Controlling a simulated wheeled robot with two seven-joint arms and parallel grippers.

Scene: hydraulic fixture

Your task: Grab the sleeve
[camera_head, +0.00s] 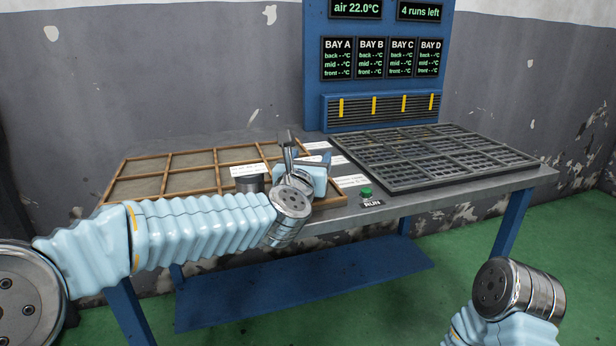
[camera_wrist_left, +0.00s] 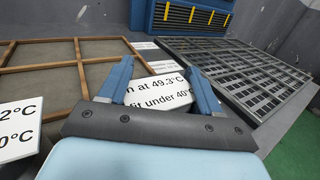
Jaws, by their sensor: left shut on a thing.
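My left gripper (camera_head: 322,163) is over the front of the bench, between the wooden tray and the dark grate. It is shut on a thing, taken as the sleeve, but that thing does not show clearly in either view. In the left wrist view its two blue fingers (camera_wrist_left: 158,80) stand apart, with a white printed card behind the gap. A short dark cylinder (camera_head: 250,184) shows just left of my left wrist; I cannot tell what it is. Only a wrist joint of my right arm shows, at the lower right; its gripper is out of view.
The wooden divided tray (camera_head: 157,165) lies on the left of the bench. The dark grate (camera_head: 430,155) lies on the right, below a blue panel (camera_head: 380,18) with bay displays. A green RUN button (camera_head: 366,192) is at the front edge. White cards (camera_wrist_left: 165,92) lie between.

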